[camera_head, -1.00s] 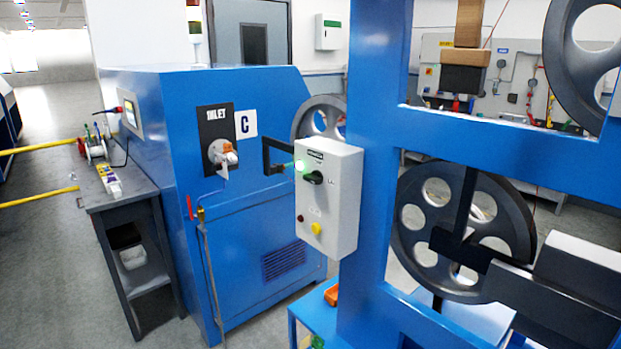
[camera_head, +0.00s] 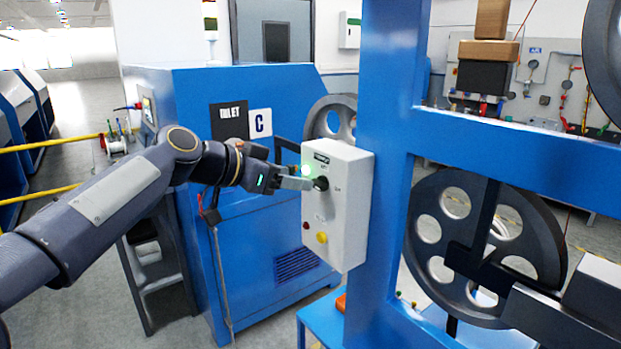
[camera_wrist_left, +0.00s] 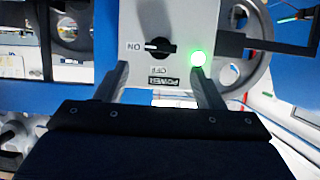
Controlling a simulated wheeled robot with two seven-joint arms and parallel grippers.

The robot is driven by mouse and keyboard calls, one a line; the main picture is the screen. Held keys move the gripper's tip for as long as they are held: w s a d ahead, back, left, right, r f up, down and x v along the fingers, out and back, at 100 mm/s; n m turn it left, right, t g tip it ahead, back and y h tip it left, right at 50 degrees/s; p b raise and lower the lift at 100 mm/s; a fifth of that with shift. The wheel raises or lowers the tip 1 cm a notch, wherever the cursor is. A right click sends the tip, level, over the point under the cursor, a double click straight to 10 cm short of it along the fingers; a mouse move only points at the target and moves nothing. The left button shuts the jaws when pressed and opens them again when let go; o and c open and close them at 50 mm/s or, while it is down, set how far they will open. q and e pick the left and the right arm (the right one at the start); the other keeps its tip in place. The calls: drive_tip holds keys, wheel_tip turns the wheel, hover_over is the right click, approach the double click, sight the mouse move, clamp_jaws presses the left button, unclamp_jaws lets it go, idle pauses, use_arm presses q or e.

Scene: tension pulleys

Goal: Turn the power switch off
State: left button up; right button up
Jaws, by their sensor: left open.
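The power switch is a black rotary knob (camera_head: 321,184) on the front of a light grey control box (camera_head: 336,232). In the left wrist view the knob (camera_wrist_left: 157,46) has its white mark toward the word ON, with OFF and POWER printed nearer my gripper. A green lamp (camera_wrist_left: 198,58) beside the knob is lit. My left gripper (camera_head: 303,183) reaches in from the left at the box's upper face. It is open, and its fingers (camera_wrist_left: 157,70) stand on either side of the knob's line, with nothing between them. I cannot tell whether they touch the box.
A blue machine marked C (camera_head: 259,123) stands behind my arm. A blue frame (camera_head: 384,150) rises right of the box, with a grey spoked wheel (camera_head: 430,190) beyond it. A yellow button (camera_head: 322,237) sits lower on the box.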

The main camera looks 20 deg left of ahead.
sight(316, 183)
use_arm(q)
drive_tip(key=x, duration=0.5)
drive_tip(key=shift+f+p, duration=0.1)
drive_tip(key=shift+p, duration=0.3)
drive_tip(key=shift+a, duration=0.1)
drive_tip(key=c, duration=1)
